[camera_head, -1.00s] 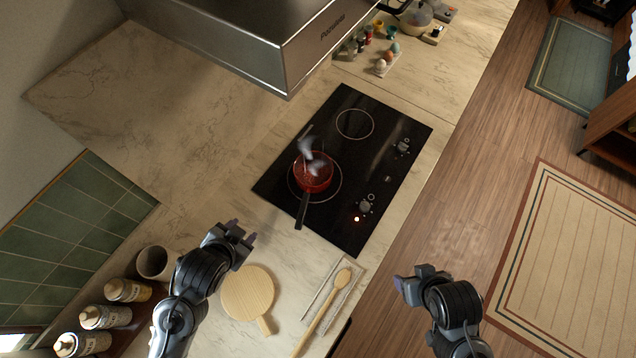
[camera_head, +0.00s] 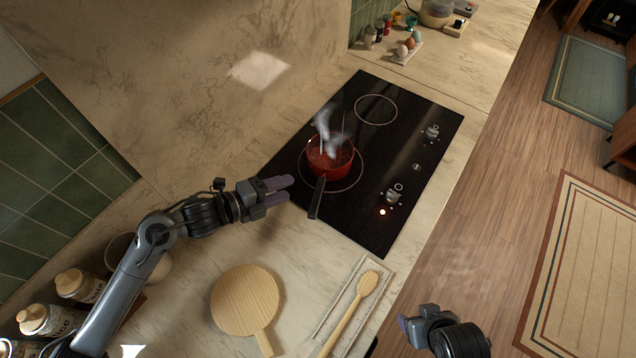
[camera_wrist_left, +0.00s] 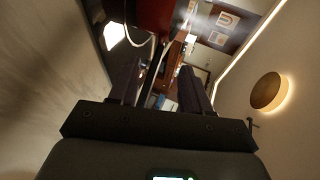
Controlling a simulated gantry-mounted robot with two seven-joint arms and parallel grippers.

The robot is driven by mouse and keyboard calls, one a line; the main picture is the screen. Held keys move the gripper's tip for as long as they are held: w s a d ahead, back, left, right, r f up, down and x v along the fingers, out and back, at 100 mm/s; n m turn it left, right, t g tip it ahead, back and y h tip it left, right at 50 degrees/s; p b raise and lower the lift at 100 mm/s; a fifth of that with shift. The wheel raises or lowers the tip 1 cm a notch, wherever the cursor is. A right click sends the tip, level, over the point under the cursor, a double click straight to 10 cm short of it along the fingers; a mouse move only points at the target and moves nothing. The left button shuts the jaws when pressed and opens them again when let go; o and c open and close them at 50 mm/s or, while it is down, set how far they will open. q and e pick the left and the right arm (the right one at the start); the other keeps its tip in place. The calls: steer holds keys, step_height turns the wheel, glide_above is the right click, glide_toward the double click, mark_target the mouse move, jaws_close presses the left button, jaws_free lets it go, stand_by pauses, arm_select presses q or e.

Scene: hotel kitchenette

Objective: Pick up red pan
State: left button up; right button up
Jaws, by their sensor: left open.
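The red pan (camera_head: 333,168) sits on the left burner ring of the black cooktop (camera_head: 410,120). Its dark handle points down toward the cooktop's near edge, and steam rises from it. My left gripper (camera_head: 289,190) is open and empty, just left of the handle, apart from it in the head view, with its fingers pointing at it. The left wrist view shows both spread fingers (camera_wrist_left: 159,78) and part of the red pan (camera_wrist_left: 153,14) at the top. My right gripper (camera_head: 412,318) is low at the right, over the floor side; its fingertips are unclear.
A round wooden board (camera_head: 245,300) and a wooden spoon (camera_head: 350,310) on a tray lie on the near counter. Bottles (camera_head: 45,318) and a cup stand at lower left. Eggs (camera_head: 405,47) and spice jars are at the back. A red light glows by the cooktop knobs.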

mark_target(317, 176)
arm_select(q)
steer(key=x, duration=0.4)
steer(key=shift+w+d+r, duration=0.3)
steer(key=shift+w+d, duration=0.05)
steer(key=shift+d, duration=0.05)
steer(key=shift+w+d+f, duration=0.3)
steer(key=shift+d+f, duration=0.05)
steer(key=shift+d, duration=0.1)
steer(key=shift+x, duration=2.55)
steer(key=shift+f, duration=0.1)
arm_select(e)
steer(key=shift+w+d+r, duration=0.15)
steer(key=shift+d, duration=0.05)
arm_select(q)
jaws_close()
